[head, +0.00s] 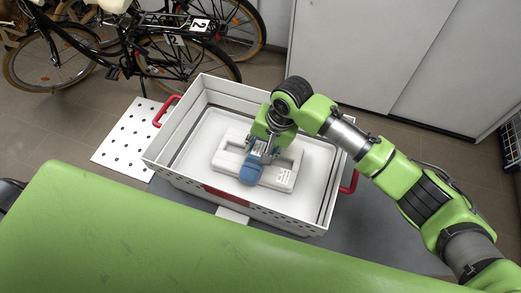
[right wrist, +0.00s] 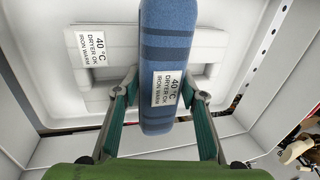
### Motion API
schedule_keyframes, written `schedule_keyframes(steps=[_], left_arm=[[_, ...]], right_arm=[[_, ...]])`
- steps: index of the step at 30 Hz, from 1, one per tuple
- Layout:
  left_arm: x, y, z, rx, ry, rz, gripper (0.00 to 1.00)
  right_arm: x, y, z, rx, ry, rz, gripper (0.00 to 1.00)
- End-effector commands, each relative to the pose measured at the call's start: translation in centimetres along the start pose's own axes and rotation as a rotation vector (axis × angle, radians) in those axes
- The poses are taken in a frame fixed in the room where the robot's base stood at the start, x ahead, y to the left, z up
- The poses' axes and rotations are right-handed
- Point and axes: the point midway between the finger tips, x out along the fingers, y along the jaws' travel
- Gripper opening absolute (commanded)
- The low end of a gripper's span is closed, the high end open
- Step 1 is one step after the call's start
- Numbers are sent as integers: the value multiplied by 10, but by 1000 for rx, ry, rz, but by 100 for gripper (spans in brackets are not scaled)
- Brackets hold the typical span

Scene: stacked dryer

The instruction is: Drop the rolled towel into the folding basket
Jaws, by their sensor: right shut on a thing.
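The rolled towel (head: 251,174) is blue with darker stripes and a white care label. My right gripper (head: 262,152) is shut on it, with one finger on each side. In the right wrist view the towel (right wrist: 168,60) stands out between the two fingers (right wrist: 160,98). The folding basket (head: 172,169) is white with red handles. The gripper and towel are over its inside, above a white labelled item (head: 284,181). That item also shows behind the towel in the right wrist view (right wrist: 88,78). I cannot tell whether the towel touches it. My left gripper is not in view.
Basket walls stand around the gripper. A white perforated sheet (head: 125,142) lies left of the basket. Bicycles (head: 150,50) stand at the back left and a pale cabinet (head: 400,60) at the back right. A dark crate (head: 512,142) is at the right edge.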

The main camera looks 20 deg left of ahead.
Motion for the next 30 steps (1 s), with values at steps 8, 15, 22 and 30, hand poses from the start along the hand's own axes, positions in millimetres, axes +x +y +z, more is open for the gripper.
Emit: schedule_keyframes(steps=[8,15,22,30], left_arm=[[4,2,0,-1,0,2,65],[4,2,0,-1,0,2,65],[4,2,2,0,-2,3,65],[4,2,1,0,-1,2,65]], right_arm=[[2,0,0,-1,1,-2,10],[2,0,0,0,1,-2,58],[2,1,0,0,0,0,58],[-34,0,-1,0,3,-4,58]])
